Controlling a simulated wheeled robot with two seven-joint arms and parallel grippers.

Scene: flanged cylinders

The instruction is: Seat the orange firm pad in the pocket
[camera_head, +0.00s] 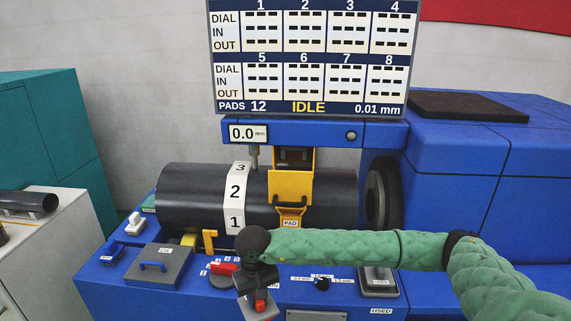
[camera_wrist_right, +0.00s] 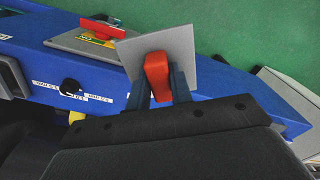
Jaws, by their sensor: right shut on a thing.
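My right gripper (camera_head: 257,285) is at the front of the blue machine, pointing down. It is shut on the orange-red grip of a pad with a square grey plate (camera_wrist_right: 182,48); the plate also shows at the lower edge of the gripper in the head view (camera_head: 262,314). In the right wrist view the fingers (camera_wrist_right: 159,88) clasp the grip from both sides. The yellow holder (camera_head: 290,186) with a dark opening and a PAD label stands against the black roller, above and beyond the gripper. The inside of its pocket is mostly hidden. My left gripper is out of view.
A grey DIE block (camera_head: 160,267) and a tray marked USED (camera_head: 378,281) stand on the deck. The black roller (camera_head: 195,195) spans behind; the display (camera_head: 310,60) reads IDLE.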

